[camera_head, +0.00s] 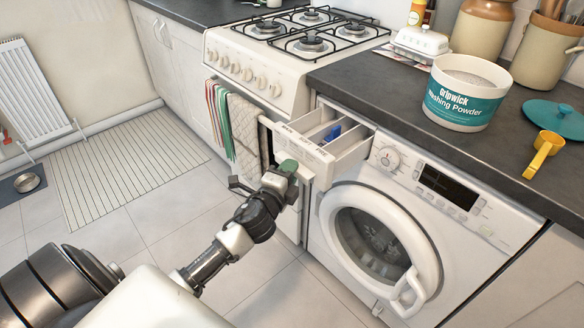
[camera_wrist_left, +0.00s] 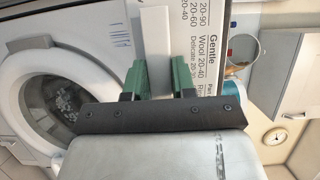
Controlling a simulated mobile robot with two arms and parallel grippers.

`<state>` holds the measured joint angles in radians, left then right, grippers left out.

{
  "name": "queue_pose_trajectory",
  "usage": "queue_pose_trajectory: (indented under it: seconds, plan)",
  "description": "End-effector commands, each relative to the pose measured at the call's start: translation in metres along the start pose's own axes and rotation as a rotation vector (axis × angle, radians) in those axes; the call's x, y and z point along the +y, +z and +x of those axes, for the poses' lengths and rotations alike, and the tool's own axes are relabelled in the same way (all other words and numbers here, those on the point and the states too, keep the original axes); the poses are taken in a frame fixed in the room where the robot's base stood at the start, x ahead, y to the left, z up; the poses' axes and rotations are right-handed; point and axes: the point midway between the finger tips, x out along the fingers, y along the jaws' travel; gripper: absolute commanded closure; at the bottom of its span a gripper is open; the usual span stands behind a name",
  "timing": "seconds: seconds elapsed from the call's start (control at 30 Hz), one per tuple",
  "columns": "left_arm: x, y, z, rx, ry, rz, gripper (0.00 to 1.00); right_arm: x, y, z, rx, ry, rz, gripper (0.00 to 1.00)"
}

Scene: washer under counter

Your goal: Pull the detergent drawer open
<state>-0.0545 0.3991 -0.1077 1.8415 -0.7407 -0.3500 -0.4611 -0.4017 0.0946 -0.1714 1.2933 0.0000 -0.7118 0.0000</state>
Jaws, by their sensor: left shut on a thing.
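The detergent drawer (camera_head: 345,150) sticks well out of the top left of the white washing machine (camera_head: 470,215), with its compartments and a blue insert (camera_head: 332,133) showing from above. My left gripper (camera_head: 287,168) is at the drawer's front. In the left wrist view its green fingers (camera_wrist_left: 160,78) are on either side of a white upright handle piece (camera_wrist_left: 155,38) on the drawer front, and they are shut on it. Printed wash labels (camera_wrist_left: 205,45) show beside the handle. My right gripper is in neither view.
The round washer door (camera_head: 380,240) is shut below the drawer. A washing powder tub (camera_head: 462,107), its teal lid (camera_head: 556,118) and a yellow scoop (camera_head: 541,155) are on the dark counter. Left of the drawer, towels (camera_head: 245,135) hang on the cooker front (camera_head: 245,75). The floor at left is mostly clear.

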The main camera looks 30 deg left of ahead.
Motion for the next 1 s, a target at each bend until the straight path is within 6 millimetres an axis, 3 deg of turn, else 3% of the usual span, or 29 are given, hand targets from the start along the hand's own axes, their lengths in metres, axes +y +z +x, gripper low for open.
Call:
queue_pose_trajectory:
  seconds: [0.57, 0.6, 0.73, 1.0]
  plan:
    - [0.0074, 0.0012, -0.0085, 0.001, 0.015, -0.001, 1.0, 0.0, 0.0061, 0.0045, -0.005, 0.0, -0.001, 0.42]
    - [0.0074, 0.0012, -0.0085, 0.001, 0.015, -0.001, 0.73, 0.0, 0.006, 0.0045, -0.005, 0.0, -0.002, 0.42]
    - [0.0061, 0.0013, -0.0082, 0.001, 0.012, -0.002, 0.53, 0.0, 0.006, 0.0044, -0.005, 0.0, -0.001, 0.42]
    - [0.0028, 0.0021, -0.0079, 0.001, 0.005, -0.001, 0.53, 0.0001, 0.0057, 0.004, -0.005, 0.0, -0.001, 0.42]
